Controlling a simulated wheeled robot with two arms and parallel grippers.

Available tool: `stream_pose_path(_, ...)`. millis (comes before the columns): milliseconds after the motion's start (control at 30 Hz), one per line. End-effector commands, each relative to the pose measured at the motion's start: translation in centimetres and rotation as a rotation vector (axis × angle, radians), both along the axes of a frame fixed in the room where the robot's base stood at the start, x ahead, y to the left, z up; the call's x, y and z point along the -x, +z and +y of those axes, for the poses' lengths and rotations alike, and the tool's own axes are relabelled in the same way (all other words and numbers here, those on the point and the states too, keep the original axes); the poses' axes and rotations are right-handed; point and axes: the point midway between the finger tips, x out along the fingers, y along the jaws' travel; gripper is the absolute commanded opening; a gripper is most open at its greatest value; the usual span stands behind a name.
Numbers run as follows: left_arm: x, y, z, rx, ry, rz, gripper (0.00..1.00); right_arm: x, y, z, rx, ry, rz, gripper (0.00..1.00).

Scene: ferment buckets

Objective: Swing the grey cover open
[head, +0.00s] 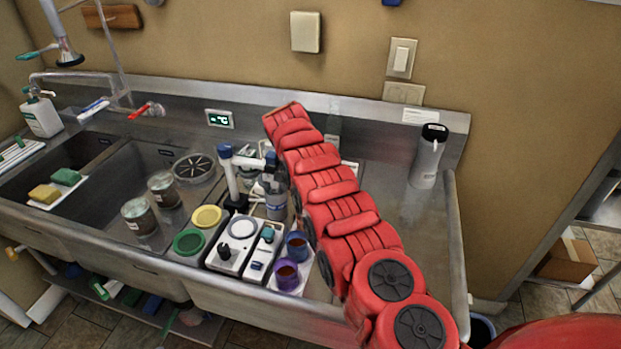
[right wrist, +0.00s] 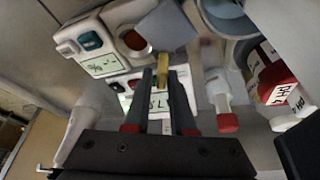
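A flat grey square plate (right wrist: 168,26), which looks like the grey cover, shows tilted at the top of the right wrist view, beyond my fingertips. I cannot pick it out in the head view. My right gripper (right wrist: 163,78) points at it with two dark fingers set close together. A small yellowish piece (right wrist: 161,74) shows at the fingertips, just below the plate. I cannot tell whether the fingers grip it. In the head view my red right arm reaches across the counter and hides part of the work area. My left gripper is not in view.
A white instrument with a round grey top (head: 242,227) stands by green (head: 189,242) and yellow (head: 207,216) lids. Blue (head: 297,244) and purple (head: 287,274) cups stand close by. A red-capped bottle (right wrist: 274,82) is right of my fingers. The counter's right side is mostly clear around a flask (head: 428,157).

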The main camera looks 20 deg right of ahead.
Motion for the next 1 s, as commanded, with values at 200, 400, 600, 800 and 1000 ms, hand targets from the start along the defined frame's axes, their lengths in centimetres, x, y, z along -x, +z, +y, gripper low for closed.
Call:
stream_pose_path(200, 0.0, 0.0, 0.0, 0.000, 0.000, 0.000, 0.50, -0.1, 0.1, 0.0, 0.000, 0.000, -0.003, 0.44)
stream_pose_path(400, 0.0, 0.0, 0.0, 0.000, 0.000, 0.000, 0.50, -0.1, 0.2, 0.0, 0.001, 0.000, -0.004, 0.44)
stream_pose_path(600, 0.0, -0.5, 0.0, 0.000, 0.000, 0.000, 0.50, 0.0, 1.0, 0.3, 0.001, 0.002, -0.005, 0.44)
stream_pose_path(800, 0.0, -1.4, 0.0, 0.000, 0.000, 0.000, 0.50, 0.5, 3.0, 1.0, 0.001, 0.001, -0.006, 0.44)
stream_pose_path(1000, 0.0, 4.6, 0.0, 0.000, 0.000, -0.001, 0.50, 1.3, 7.0, 1.9, 0.001, 0.001, -0.002, 0.44)
